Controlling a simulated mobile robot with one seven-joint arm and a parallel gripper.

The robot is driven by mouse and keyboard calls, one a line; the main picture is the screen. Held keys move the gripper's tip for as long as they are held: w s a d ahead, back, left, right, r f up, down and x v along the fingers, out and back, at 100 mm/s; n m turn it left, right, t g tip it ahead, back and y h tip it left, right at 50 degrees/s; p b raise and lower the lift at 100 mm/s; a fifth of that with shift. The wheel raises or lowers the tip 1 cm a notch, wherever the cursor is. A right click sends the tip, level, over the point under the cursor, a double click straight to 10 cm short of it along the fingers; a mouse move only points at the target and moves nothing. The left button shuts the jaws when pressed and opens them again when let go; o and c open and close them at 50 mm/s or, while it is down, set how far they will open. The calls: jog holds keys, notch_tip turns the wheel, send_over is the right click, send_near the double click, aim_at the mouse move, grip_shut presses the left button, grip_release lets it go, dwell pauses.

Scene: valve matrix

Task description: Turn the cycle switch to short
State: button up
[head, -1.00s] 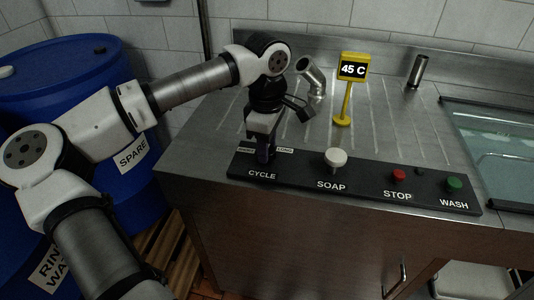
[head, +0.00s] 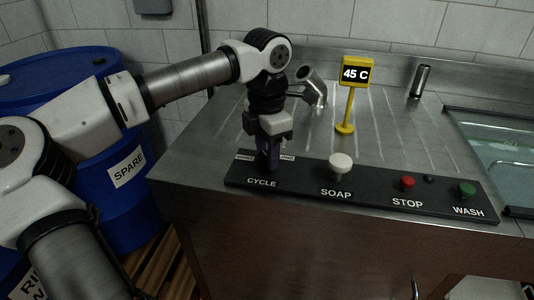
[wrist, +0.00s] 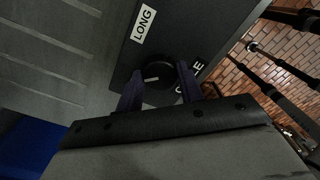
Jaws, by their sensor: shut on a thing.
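The cycle switch is a round black knob (wrist: 160,82) with a short white mark, on the black panel above the CYCLE label (head: 262,183). My gripper (head: 268,162) points down at the panel's left end. In the wrist view its two dark fingers (wrist: 160,90) stand either side of the knob and are shut on it. The knob's mark points left in that view, away from the CYCLE lettering. The LONG label (wrist: 143,24) is clear there; the short label (head: 245,157) shows left of my gripper in the head view. My gripper hides most of the knob in the head view.
The panel also carries a white SOAP knob (head: 340,162), a red STOP button (head: 408,183) and a green WASH button (head: 467,189). Behind stand a metal spout (head: 315,90) and a yellow 45 C sign (head: 355,75). A water basin (head: 500,150) is at right, blue barrels (head: 130,200) at left.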

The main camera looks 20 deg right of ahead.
aim_at(266, 156)
jog(key=shift+n, duration=0.5)
jog(key=o, duration=1)
notch_tip(266, 156, up, 14)
jog(key=shift+f, duration=0.1)
dwell(0.4)
